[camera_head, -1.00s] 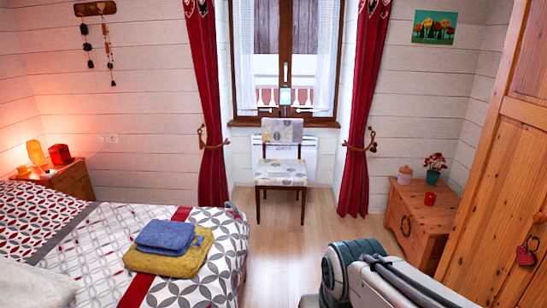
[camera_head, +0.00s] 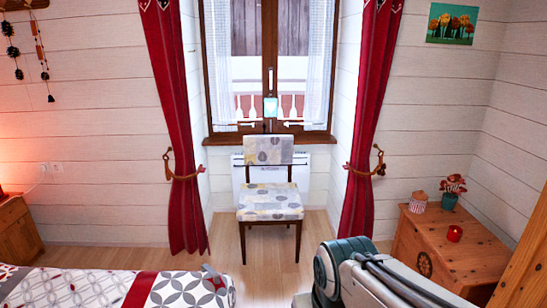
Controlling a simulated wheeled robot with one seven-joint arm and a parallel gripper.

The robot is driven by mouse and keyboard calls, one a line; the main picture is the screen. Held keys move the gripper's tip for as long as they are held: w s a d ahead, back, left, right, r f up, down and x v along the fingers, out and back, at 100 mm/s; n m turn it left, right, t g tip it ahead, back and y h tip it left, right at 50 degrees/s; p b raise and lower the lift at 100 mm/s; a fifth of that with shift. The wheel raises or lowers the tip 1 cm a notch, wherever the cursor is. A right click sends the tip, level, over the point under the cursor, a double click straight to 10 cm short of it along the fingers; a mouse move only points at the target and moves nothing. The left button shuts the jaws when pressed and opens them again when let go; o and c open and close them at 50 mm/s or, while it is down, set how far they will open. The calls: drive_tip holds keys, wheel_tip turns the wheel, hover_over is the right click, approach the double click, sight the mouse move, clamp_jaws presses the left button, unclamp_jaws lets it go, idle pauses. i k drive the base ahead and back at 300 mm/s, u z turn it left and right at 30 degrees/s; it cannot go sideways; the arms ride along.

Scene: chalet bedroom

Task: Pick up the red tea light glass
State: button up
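The red tea light glass (camera_head: 454,233) is a small round red cup. It stands on top of the wooden chest (camera_head: 424,227) at the right, in front of a small potted plant. My arm shows at the lower right of the head view, to the left of the chest and nearer to me. My gripper is not in view, so I cannot see whether it is open or what it holds.
On the chest also stand a striped jar (camera_head: 418,202) and a potted red plant (camera_head: 450,195). A patterned chair (camera_head: 270,206) stands below the window. A bed (camera_head: 80,288) fills the lower left. A wooden cupboard edge (camera_head: 527,262) is at the lower right. Some floor (camera_head: 258,280) is free between bed and chair.

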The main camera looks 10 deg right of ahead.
sight(454, 237)
drive_tip(key=z, duration=0.15)
drive_tip(key=i, duration=1.55)
drive_tip(key=z, duration=0.85)
drive_tip(key=i, duration=1.6)
drive_tip(key=z, duration=1.25)
drive_tip(key=i, duration=1.4)
drive_tip(key=z, duration=0.5)
